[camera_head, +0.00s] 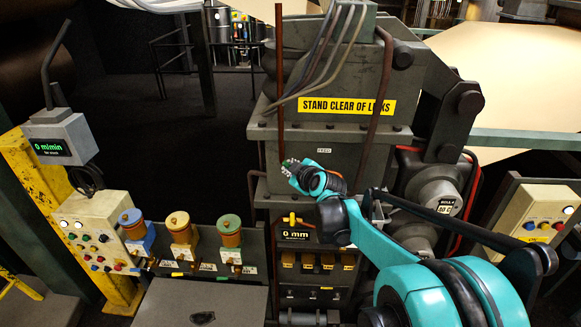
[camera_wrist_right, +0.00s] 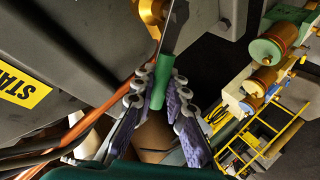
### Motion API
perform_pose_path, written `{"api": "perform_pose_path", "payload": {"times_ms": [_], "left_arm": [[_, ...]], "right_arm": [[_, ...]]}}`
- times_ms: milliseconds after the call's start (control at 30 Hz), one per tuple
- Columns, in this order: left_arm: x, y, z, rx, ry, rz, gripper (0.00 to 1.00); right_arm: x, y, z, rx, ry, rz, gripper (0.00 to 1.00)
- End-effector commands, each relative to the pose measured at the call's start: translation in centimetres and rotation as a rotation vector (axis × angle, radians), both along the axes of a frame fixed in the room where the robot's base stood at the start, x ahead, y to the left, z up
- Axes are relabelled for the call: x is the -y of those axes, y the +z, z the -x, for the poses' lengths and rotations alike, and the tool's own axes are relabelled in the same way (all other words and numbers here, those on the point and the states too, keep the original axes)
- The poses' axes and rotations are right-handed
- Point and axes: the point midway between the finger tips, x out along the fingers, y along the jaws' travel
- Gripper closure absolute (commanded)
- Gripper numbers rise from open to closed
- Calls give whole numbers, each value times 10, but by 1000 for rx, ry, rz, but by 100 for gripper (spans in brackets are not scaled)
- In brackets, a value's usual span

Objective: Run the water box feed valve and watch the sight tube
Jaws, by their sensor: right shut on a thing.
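My right gripper (camera_head: 290,168) reaches to the front of the grey machine housing (camera_head: 335,160), below the yellow STAND CLEAR sign. In the right wrist view, its fingers (camera_wrist_right: 161,88) are shut on a green valve handle (camera_wrist_right: 164,70). The handle joins a brass-coloured valve body (camera_wrist_right: 151,14) beside the housing. In the head view the gripper mostly hides the valve. A thin reddish-brown upright tube (camera_head: 280,80) stands above the gripper; I cannot tell whether it is the sight tube, and no water level is visible. My left gripper is not in view.
A display (camera_head: 296,234) below the gripper reads 0 mm. A speed display (camera_head: 48,147) at left reads 0 m/min. Three coloured pots stand on a ledge, including a green one (camera_head: 229,231). Button boxes stand at left (camera_head: 95,235) and right (camera_head: 541,214).

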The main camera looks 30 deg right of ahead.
Motion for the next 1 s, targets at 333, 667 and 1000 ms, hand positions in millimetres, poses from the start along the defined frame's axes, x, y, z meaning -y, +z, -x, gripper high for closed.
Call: {"api": "perform_pose_path", "payload": {"times_ms": [333, 667, 1000], "left_arm": [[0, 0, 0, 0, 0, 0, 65], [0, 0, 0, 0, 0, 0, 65], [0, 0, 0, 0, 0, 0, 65]], "right_arm": [[0, -1, 0, -18, 0, 32, 100], [0, -1, 0, -18, 1, 31, 67], [0, -1, 2, -19, 0, 31, 65]]}}
